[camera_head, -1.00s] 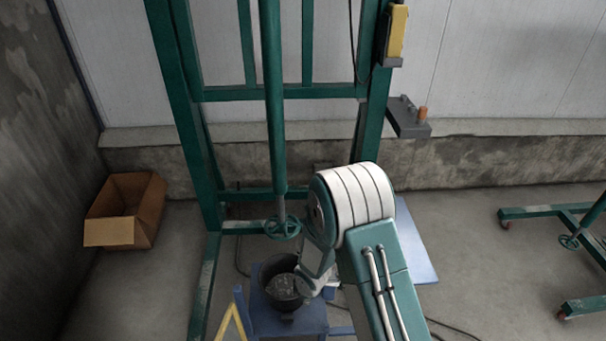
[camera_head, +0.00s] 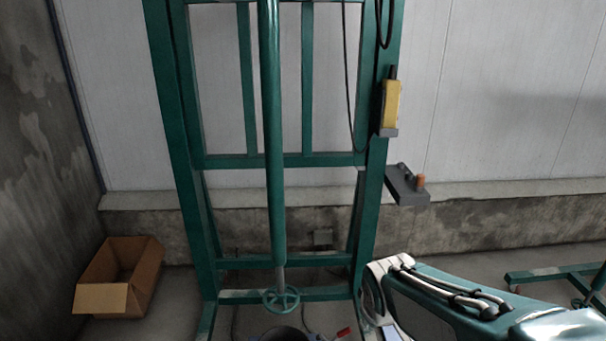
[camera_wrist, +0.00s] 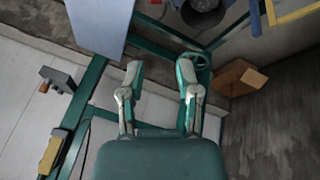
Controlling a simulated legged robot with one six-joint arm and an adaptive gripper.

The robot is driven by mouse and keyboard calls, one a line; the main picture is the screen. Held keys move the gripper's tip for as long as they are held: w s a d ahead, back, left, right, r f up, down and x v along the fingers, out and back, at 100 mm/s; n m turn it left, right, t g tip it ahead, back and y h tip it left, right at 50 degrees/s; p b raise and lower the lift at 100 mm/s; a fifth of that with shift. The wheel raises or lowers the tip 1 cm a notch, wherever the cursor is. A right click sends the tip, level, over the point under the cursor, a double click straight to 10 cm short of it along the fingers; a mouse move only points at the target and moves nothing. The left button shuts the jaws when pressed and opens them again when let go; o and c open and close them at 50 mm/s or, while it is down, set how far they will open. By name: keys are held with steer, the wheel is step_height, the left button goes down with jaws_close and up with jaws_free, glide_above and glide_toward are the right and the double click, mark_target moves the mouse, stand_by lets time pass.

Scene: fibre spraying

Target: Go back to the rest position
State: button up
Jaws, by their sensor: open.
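My gripper (camera_wrist: 159,72) is open in the wrist view, with its two green-and-grey fingers apart and nothing between them. In the head view my arm lies low at the right and the gripper itself cannot be made out. The tall green frame (camera_head: 178,150) stands against the wall, with a handwheel (camera_head: 281,300) on its central post. A dark bucket (camera_head: 285,334) is cut off at the bottom edge; it also shows at the top of the wrist view (camera_wrist: 203,12).
A cardboard box (camera_head: 120,275) sits open on the floor at left. A yellow control box (camera_head: 390,103) and a grey bracket (camera_head: 407,185) hang on the frame's right side. Another green frame (camera_head: 560,275) stands at far right. The wrist view shows a blue-grey panel (camera_wrist: 98,28).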

steer(key=s+d+r+m, duration=0.1)
steer(key=s+r+m, duration=0.2)
steer(key=s, duration=0.4)
steer(key=s+d+r+m, duration=0.1)
steer(key=s+r+m, duration=0.2)
steer(key=s, duration=0.4)
steer(key=shift+r+t+y, duration=0.3)
steer(key=shift+r+t, duration=0.1)
steer(key=shift+r, duration=0.4)
steer(key=shift+s, duration=0.1)
